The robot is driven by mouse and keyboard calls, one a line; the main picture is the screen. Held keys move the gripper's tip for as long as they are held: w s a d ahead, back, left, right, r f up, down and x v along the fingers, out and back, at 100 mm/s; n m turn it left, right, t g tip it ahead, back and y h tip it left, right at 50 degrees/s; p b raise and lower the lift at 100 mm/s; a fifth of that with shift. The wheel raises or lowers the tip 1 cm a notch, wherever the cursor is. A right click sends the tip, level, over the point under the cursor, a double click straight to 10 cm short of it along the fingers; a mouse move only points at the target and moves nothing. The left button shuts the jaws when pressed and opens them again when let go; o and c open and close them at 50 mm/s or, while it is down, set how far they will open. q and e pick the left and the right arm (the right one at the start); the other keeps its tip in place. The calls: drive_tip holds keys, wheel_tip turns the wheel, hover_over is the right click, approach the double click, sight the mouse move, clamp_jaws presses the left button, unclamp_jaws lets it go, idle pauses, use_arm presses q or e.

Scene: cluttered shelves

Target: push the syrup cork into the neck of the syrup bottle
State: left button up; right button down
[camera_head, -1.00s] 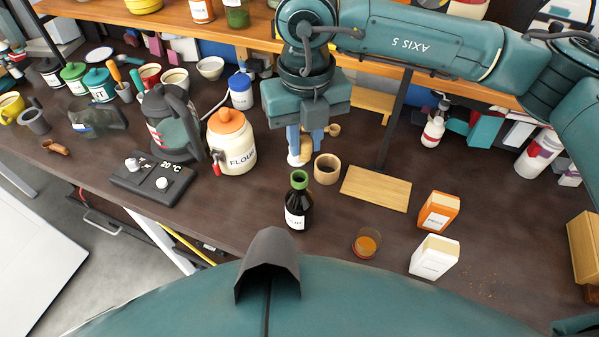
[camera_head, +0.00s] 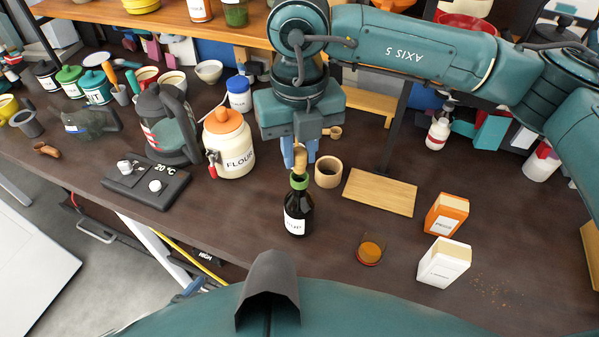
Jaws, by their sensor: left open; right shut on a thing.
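The dark syrup bottle (camera_head: 297,212) stands upright on the worktop, with a white label and a green ring (camera_head: 299,181) at its neck. My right gripper (camera_head: 300,158), with blue fingers pointing down, is shut on the tan syrup cork (camera_head: 300,160). The cork is in line with the bottle's neck, its lower end at or just above the opening. I cannot tell whether it touches or has entered the neck. The gripper body hides part of the fingers. My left gripper is not in view.
A wooden cup (camera_head: 328,172) stands close behind right of the bottle. A flour jar (camera_head: 230,145) is at left, a wooden board (camera_head: 379,192) at right. A small glass (camera_head: 370,249), an orange box (camera_head: 446,214) and a white box (camera_head: 443,262) stand in front right.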

drive_tip(key=shift+f+b, duration=0.75)
drive_tip(key=shift+f+b, duration=0.55)
drive_tip(key=shift+f, duration=0.1)
idle(0.3)
drive_tip(key=shift+f+b, duration=0.15)
drive_tip(key=shift+b, duration=0.2)
idle(0.4)
drive_tip(key=c, duration=1.2)
unclamp_jaws()
